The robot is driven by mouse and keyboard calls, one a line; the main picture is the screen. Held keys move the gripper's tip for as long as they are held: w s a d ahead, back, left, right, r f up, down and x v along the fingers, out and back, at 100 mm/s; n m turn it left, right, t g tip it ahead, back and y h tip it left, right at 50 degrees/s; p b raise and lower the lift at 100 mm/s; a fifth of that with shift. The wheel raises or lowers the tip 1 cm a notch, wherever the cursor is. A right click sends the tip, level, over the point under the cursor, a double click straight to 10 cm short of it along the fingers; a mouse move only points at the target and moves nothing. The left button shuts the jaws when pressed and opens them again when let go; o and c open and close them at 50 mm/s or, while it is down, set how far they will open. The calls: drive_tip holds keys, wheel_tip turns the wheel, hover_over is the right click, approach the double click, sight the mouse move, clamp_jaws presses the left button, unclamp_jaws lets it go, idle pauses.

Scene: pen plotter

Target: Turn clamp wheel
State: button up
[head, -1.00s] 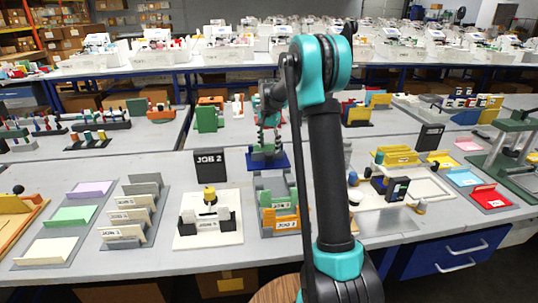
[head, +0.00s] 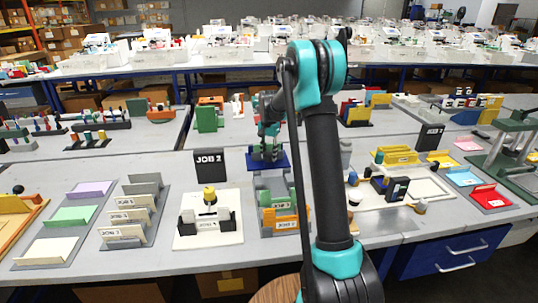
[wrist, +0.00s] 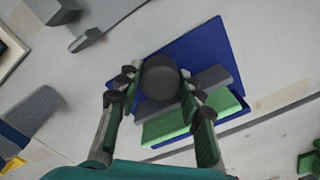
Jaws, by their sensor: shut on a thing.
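The clamp wheel (wrist: 160,77) is a dark round knob in the middle of the wrist view. It stands over a blue base plate (wrist: 205,45) with a grey bar (wrist: 205,85) and a green block (wrist: 205,113) beside it. My gripper (wrist: 158,84) has one finger on each side of the wheel and is shut on it. In the head view the blue base plate (head: 283,160) sits at the back of the near table, and my gripper (head: 268,143) reaches down over it. The wheel is hidden there behind the fingers.
A black JOB 2 sign (head: 210,164) stands left of the clamp. A grey, green and orange fixture (head: 280,205) is just in front of it. A white tray with a yellow knob (head: 209,194) lies to the front left. My arm covers part of the table on the right.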

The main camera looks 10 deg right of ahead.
sight(269, 153)
drive_tip(key=shift+c, duration=1.1)
drive_tip(key=shift+n, duration=0.3)
drive_tip(key=n, duration=1)
drive_tip(key=shift+n, duration=0.3)
drive_tip(key=o, duration=1.2)
drive_tip(key=shift+c, duration=0.2)
wheel_tip(269, 153, up, 12)
